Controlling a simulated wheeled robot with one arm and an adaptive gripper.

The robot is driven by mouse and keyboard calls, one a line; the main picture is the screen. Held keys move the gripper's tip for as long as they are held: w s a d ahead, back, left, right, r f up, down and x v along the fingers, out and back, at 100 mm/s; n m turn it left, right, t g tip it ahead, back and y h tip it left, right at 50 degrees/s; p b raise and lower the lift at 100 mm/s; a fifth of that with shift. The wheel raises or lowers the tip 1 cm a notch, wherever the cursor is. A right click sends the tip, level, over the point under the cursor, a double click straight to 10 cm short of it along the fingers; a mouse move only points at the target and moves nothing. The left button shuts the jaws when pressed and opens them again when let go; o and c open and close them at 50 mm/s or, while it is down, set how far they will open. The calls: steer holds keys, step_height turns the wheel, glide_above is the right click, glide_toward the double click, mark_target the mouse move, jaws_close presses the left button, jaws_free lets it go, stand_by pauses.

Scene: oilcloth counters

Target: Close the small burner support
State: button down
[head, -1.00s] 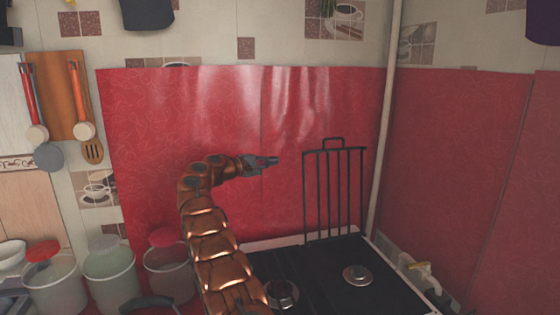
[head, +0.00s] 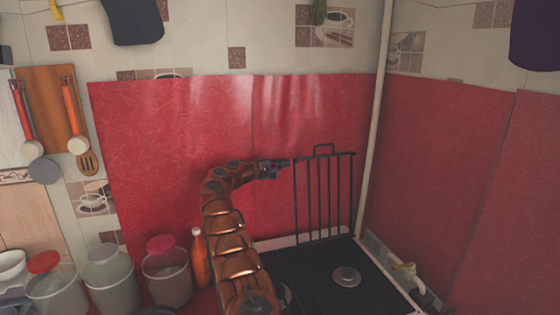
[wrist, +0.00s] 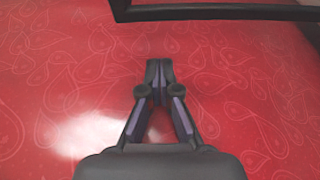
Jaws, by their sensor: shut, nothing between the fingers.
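The burner support (head: 325,196) is a black grate of upright bars with a small loop handle on top. It stands raised, upright at the back of the black stove top (head: 312,276), in front of the red wall covering. My gripper (head: 287,163) is shut and empty, close to the left upper corner of the support; I cannot tell whether it touches. In the wrist view my gripper (wrist: 159,72) points at the red covering, and a dark bar of the support (wrist: 215,12) crosses the top, beyond the fingertips.
A round burner (head: 346,276) sits on the stove top. An orange bottle (head: 200,262) and lidded jars (head: 167,276) stand left of my arm. A pale pipe (head: 376,130) runs up the corner, and a tap (head: 408,268) is at the right.

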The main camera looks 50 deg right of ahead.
steer(key=shift+s+a+f+b, duration=0.1)
steer(key=shift+s+b, duration=0.1)
steer(key=shift+b, duration=0.95)
steer(key=shift+s+a+f+b, duration=0.1)
steer(key=shift+s+a+b, duration=0.1)
steer(key=shift+b, duration=1)
steer(key=s+b, duration=0.1)
steer(key=s+a+r+b, duration=0.1)
steer(key=b, duration=0.1)
steer(key=shift+s+a, duration=0.15)
steer(key=shift+a, duration=0.1)
steer(key=shift+s, duration=0.1)
steer(key=shift+s+a+b, duration=0.1)
steer(key=shift+a+b, duration=0.1)
steer(key=shift+b, duration=0.4)
